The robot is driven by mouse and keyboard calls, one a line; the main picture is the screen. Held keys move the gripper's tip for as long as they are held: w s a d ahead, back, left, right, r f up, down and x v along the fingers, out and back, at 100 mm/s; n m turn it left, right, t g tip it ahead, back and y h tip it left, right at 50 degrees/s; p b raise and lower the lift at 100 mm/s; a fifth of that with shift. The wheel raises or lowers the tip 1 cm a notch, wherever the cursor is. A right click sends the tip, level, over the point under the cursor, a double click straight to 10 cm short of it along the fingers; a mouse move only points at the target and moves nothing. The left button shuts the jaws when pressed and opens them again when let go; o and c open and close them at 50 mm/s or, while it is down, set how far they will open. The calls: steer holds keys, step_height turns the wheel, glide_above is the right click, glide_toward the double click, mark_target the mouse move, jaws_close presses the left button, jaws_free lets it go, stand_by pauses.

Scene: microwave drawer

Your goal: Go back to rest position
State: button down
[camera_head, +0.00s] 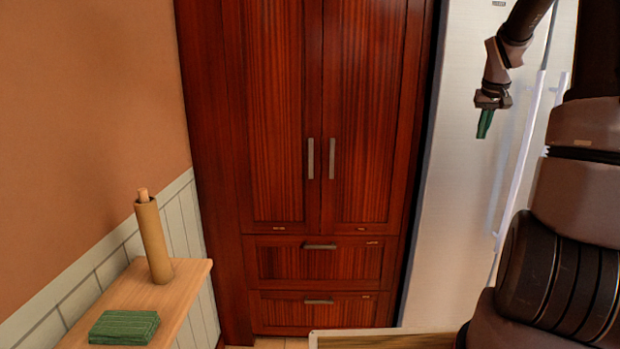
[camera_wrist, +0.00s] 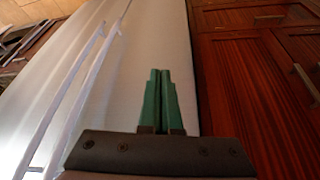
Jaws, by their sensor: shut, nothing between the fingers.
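My gripper (camera_head: 484,124) hangs at the upper right of the head view, its green fingers pointing down in front of the fridge (camera_head: 465,180). In the wrist view my gripper (camera_wrist: 159,75) shows its two green fingers side by side, shut with nothing between them. It touches nothing that I can see. My arm runs along the right side of the head view and hides part of the fridge.
A dark red wooden cabinet (camera_head: 285,130) with two doors and two drawers, all shut, stands in the middle. A wooden shelf (camera_head: 185,290) at the left holds a paper roll (camera_head: 152,240) and green napkins (camera_head: 124,327). A light wooden edge (camera_head: 380,338) shows at the bottom.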

steer(key=s+a+r+t+y, duration=0.1)
steer(key=s+a+r, duration=0.4)
steer(key=s+a, duration=0.5)
steer(key=s+a+r+t+y, duration=0.1)
steer(key=s+a+r, duration=0.4)
steer(key=s+a, duration=0.45)
steer(key=s+a+f+y, duration=0.1)
steer(key=s+a, duration=0.1)
steer(key=s, duration=0.3)
steer(key=s+a+m, duration=0.1)
steer(key=s+a, duration=0.2)
steer(key=s, duration=0.2)
steer(key=shift+a+f+t+y, duration=0.35)
steer(key=shift+f+t+y, duration=0.05)
